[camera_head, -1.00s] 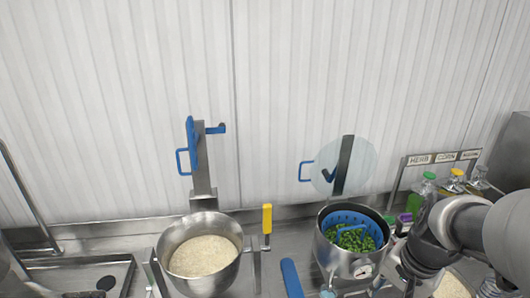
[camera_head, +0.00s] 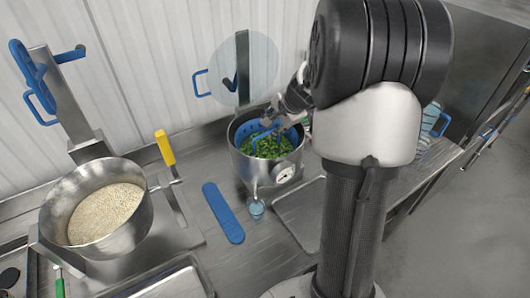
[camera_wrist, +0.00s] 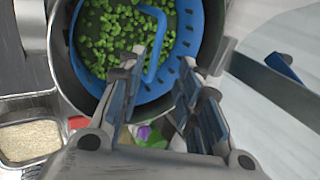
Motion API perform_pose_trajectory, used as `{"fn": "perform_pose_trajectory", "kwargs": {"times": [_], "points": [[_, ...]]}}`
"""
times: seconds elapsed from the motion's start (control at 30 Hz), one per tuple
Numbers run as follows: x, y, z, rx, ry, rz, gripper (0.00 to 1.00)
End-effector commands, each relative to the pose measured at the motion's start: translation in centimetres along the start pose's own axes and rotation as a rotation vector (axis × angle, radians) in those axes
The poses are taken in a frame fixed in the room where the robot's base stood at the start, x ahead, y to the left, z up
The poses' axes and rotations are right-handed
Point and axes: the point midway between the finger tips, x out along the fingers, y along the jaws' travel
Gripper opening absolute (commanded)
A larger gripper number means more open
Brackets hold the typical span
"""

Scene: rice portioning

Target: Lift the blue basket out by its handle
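The blue basket (camera_head: 243,130) sits inside a steel pot (camera_head: 252,173) and holds green peas. In the wrist view the basket's slotted rim (camera_wrist: 188,40) shows inside the dark pot rim. Its blue handle (camera_wrist: 158,40) stands as a bent bar over the peas, just ahead of the fingers. My gripper (camera_head: 280,114) is above the pot's back right side. In the wrist view my gripper (camera_wrist: 163,66) is open, its two fingers apart, with the lower end of the handle near the left fingertip. I cannot tell whether they touch.
A steel pan of rice (camera_head: 103,212) stands at the left. A small blue cup (camera_head: 256,208) is in front of the pot. A rice container (camera_wrist: 28,140) shows lower left in the wrist view.

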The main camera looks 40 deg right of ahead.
Motion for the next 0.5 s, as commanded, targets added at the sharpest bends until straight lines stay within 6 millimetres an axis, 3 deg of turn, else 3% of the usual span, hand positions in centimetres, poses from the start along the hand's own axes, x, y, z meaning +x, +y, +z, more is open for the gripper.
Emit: {"fn": "perform_pose_trajectory", "kwargs": {"times": [0.1, 0.37, 0.5], "points": [[2.0, 0.1, 0.1, 0.0, -0.002, 0.0, 0.32], [3.4, 0.1, 0.0, -0.001, -0.001, 0.0, 0.32], [5.2, 0.6, 0.1, -0.001, -0.002, 0.002, 0.32]]}}
